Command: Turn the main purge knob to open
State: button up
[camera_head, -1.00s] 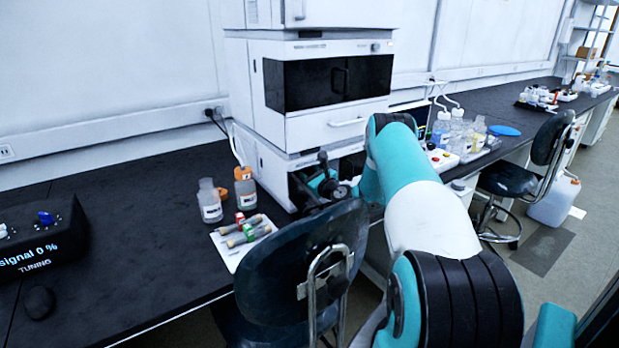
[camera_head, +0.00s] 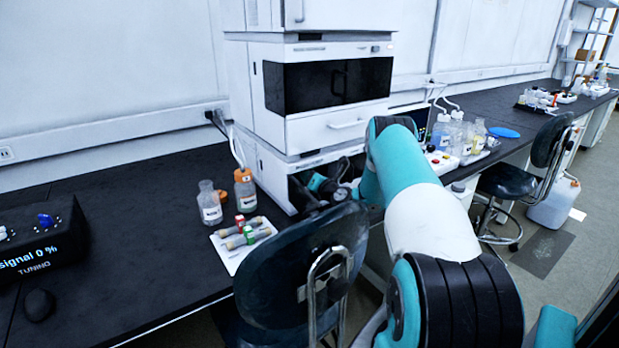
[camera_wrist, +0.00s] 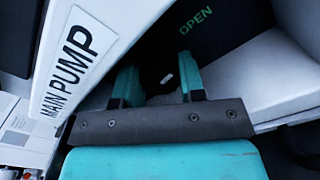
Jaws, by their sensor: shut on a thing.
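The black purge knob (camera_wrist: 160,72) is dark against a dark panel in the wrist view, and its outline is hard to make out. A small pale mark shows on it. My gripper (camera_wrist: 157,66) has its two teal-and-black fingers on either side of the knob, shut on it. The green word OPEN (camera_wrist: 196,20) is printed on the dark panel above and right of the fingers. A white MAIN PUMP label (camera_wrist: 72,58) is at the left. In the head view my gripper (camera_head: 318,184) reaches into the lower bay of the white stack (camera_head: 270,165), partly hidden by a chair.
A dark chair (camera_head: 285,262) stands in front of the stack, close below my arm. A white tray (camera_head: 232,258) with columns and two bottles (camera_head: 209,203) (camera_head: 246,190) are left of the stack. A signal box (camera_head: 45,240) is farther left. Bare dark bench lies between.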

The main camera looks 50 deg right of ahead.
jog(key=shift+m, duration=0.9)
jog(key=o, duration=0.9)
jog(key=shift+o, duration=0.2)
jog(key=b+v, duration=0.1)
jog(key=v, duration=0.6)
jog(key=shift+s, duration=0.25)
